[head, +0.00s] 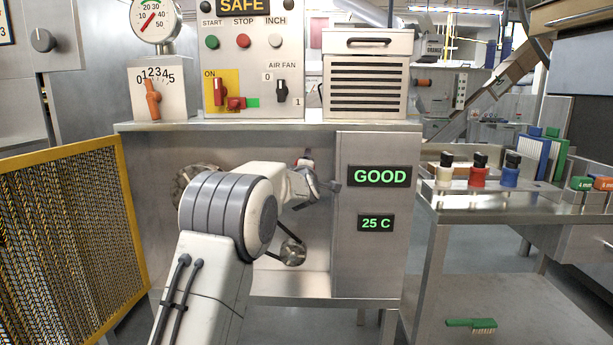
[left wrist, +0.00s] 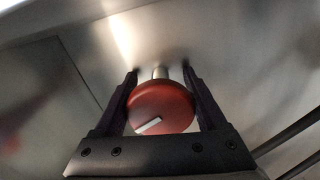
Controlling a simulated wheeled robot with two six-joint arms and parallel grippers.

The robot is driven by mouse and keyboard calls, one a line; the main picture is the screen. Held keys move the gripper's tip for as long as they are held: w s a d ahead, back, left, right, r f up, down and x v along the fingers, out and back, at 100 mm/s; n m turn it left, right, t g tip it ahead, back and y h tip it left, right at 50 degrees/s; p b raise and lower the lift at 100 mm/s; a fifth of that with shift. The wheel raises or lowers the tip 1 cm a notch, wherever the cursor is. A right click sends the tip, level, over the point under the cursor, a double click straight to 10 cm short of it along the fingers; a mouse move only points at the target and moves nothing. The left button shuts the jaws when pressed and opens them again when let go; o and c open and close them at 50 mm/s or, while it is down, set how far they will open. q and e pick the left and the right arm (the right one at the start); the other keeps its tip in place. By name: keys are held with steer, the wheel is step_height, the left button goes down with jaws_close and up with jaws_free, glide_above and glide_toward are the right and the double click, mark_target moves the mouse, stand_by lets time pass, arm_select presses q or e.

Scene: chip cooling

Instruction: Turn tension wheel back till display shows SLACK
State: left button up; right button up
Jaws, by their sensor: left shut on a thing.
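The tension wheel (left wrist: 160,108) is a round red knob with a white mark, on a short metal shaft in the left wrist view. My left gripper (left wrist: 160,78) is shut on it, one dark finger on each side. In the head view my left gripper (head: 320,185) is inside the open bay, by the bay's right wall, and the wheel is mostly hidden there. The upper display (head: 380,176) reads GOOD in green. The lower display (head: 376,223) reads 25 C. My right gripper is not in view.
A pulley (head: 293,252) with a dark belt hangs below my left forearm in the bay. A yellow mesh guard (head: 75,215) stands at the left. A control panel (head: 253,60) showing SAFE sits above.

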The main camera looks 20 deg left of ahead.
arm_select(q)
steer(key=shift+n+b, duration=0.7)
steer(key=shift+n, duration=0.3)
steer(key=o, duration=1.3)
steer(key=b+v, duration=0.1)
steer(key=v, duration=0.9)
steer(key=shift+s, duration=0.2)
